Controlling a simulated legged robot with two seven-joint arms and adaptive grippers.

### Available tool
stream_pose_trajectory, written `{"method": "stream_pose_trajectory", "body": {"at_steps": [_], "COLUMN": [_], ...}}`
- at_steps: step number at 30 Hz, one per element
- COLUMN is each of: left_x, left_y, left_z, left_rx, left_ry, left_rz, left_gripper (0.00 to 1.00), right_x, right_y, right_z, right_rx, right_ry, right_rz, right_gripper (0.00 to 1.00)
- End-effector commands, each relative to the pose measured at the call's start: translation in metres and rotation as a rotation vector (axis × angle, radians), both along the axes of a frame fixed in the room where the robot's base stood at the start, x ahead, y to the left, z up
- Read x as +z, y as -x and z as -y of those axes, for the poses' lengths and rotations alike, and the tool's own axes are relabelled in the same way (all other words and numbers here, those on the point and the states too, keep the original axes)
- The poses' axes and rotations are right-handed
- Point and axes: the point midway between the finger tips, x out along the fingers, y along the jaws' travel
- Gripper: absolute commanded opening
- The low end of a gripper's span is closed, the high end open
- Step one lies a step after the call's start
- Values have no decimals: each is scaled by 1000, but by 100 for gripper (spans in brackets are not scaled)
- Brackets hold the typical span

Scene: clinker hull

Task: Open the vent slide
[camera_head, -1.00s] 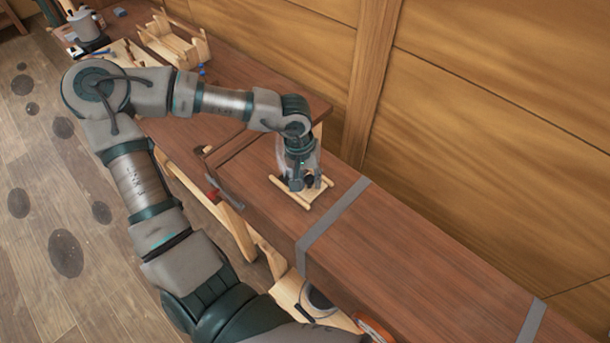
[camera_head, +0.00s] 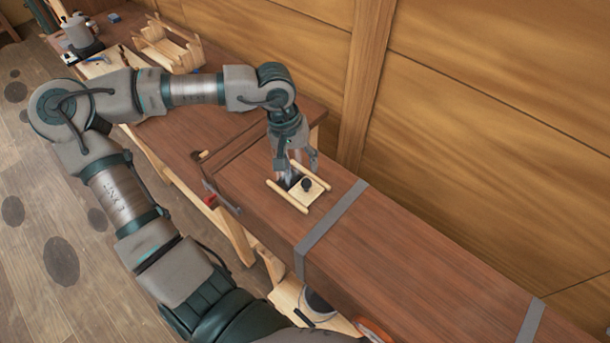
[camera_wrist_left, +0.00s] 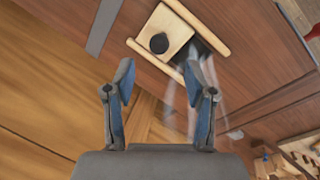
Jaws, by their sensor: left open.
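The vent slide (camera_head: 312,193) is a pale wooden plate with a black knob (camera_head: 306,184), lying between two wooden rails on the long brown box. A dark opening (camera_head: 289,181) shows beside the plate, between the rails. In the left wrist view the plate (camera_wrist_left: 172,27), the knob (camera_wrist_left: 158,43) and the dark opening (camera_wrist_left: 197,45) show near the top, with pale wisps over the opening. My left gripper (camera_head: 297,162) is open and empty, above and apart from the knob; its spread fingers (camera_wrist_left: 158,80) show in the wrist view. My right gripper is not in view.
Grey straps (camera_head: 330,230) cross the brown box (camera_head: 410,255). A clamp with a red part (camera_head: 210,200) sits at the box's near edge. A wooden rack (camera_head: 170,45) and a grey pot (camera_head: 78,32) stand at the far left. A plank wall (camera_head: 490,130) runs behind.

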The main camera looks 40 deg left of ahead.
Motion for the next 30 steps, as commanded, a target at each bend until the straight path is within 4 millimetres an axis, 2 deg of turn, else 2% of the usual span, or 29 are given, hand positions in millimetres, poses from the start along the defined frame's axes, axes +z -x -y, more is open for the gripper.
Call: {"method": "stream_pose_trajectory", "body": {"at_steps": [3, 9, 30], "left_x": [22, 41, 42], "left_y": [1, 3, 4], "left_z": [-4, -7, -8], "left_rx": [1, 0, 0], "left_ry": [2, 1, 2], "left_rz": [2, 0, -1], "left_gripper": [55, 55, 55], "right_x": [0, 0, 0], "right_y": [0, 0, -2], "right_z": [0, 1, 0], "right_rx": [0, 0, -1], "right_ry": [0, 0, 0], "right_rz": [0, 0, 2], "right_gripper": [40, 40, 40]}}
